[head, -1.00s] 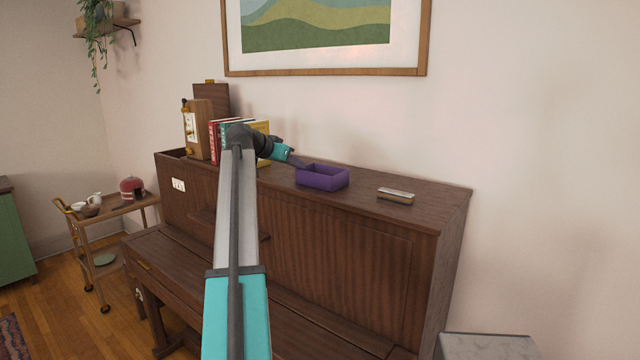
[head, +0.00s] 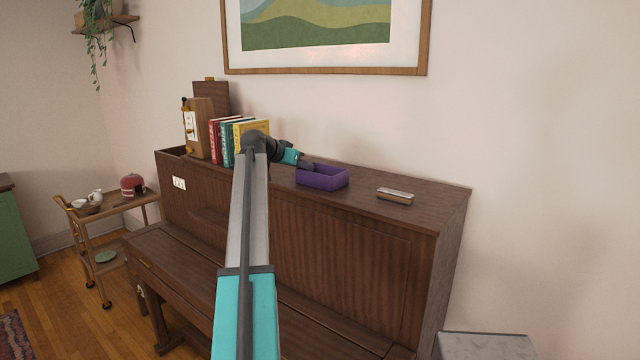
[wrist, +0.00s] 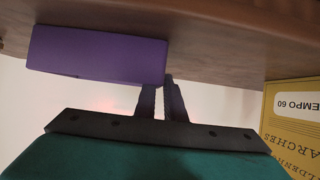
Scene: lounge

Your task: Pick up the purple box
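The purple box (head: 322,178) is an open-topped tray on top of the piano, right of the books. In the wrist view the purple box (wrist: 100,55) shows upside down at the upper left. My gripper (head: 309,165) is at the box's left end in the head view. In the wrist view my gripper (wrist: 165,82) has its two fingers close together with a narrow gap, at the box's right end. The left finger's tip is hidden behind the box and the right finger is just outside it. I cannot tell whether they press on the wall.
The piano top (head: 440,192) is the support. Several upright books (head: 222,142) stand left of the gripper; a yellow book (wrist: 292,118) is close in the wrist view. A small metallic object (head: 395,195) lies right of the box. A framed picture (head: 325,72) hangs above.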

